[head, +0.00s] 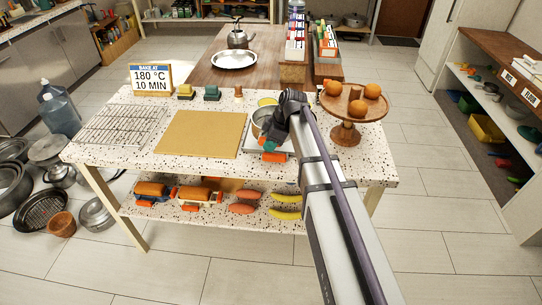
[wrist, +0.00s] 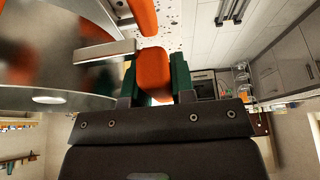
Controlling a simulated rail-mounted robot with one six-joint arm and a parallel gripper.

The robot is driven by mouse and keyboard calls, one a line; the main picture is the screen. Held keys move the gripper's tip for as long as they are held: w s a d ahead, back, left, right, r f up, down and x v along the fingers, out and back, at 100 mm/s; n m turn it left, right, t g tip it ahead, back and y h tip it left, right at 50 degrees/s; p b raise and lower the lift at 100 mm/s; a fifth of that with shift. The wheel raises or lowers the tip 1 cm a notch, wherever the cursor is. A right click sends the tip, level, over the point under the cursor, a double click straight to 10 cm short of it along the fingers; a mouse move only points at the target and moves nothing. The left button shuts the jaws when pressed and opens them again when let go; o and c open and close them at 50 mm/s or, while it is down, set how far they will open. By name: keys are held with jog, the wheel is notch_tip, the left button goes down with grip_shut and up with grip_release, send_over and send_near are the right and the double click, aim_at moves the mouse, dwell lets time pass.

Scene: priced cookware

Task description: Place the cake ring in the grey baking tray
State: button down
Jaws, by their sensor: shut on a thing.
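The cake ring appears to be the shiny metal round (head: 261,117) beside my gripper in the head view. Its curved metal wall (wrist: 45,60) fills the left of the wrist view. My gripper (head: 270,146) has its green fingers (wrist: 153,82) shut on an orange grip (wrist: 152,68), which a metal strip seems to join to the ring. Whether the ring touches the tray I cannot tell.
A tan board (head: 198,134) and a wire rack (head: 122,125) lie to the left. A wooden stand (head: 347,116) with several oranges stands close on the right. A sign (head: 152,79) and small coloured items line the back edge.

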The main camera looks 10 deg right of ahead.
jog(key=shift+f+b, duration=2.1)
jog(key=shift+f, duration=0.05)
jog(key=c, duration=1)
grip_release()
jog(key=shift+o, duration=0.2)
jog(key=shift+r, duration=0.1)
jog(key=p+v, duration=1.2)
jog(key=v, duration=0.1)
jog(key=s+a+f+m+h, duration=0.1)
jog(key=s+a+m+h, duration=0.1)
jog(key=s+m, duration=0.5)
jog(key=s+a+f+m+g+h, duration=0.1)
jog(key=s+a+m+h, duration=0.1)
jog(key=s+m, duration=0.5)
jog(key=s+a, duration=0.1)
jog(key=s, duration=0.4)
jog(key=shift+s+a+g+b, duration=0.15)
jog(key=shift+a+g+b, duration=0.1)
jog(key=shift+g+b, duration=0.05)
